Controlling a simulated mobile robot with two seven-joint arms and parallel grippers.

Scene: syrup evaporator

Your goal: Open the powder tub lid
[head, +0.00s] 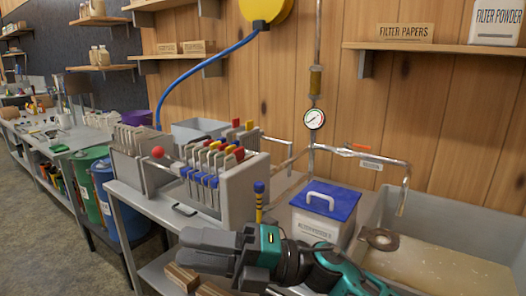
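A white tub with a printed label (315,230) stands on the bench right of centre. Its blue lid (340,203) sits on top, with a white handle (320,195) arching up from it. The lid looks closed. The label's words are too small to read surely. My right gripper (190,254) is at the lower middle, left of the tub and nearer to me, with its fingers pointing left. It is apart from the lid. I cannot tell whether its fingers are open or shut. My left gripper is not in view.
A rack with red, yellow and blue handles (238,190) stands left of the tub. A yellow-and-black banded post (259,204) rises between them. A basin (440,265) lies right, with pipework (360,155) behind. A box marked FILTER POWDER (495,22) sits on the upper shelf.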

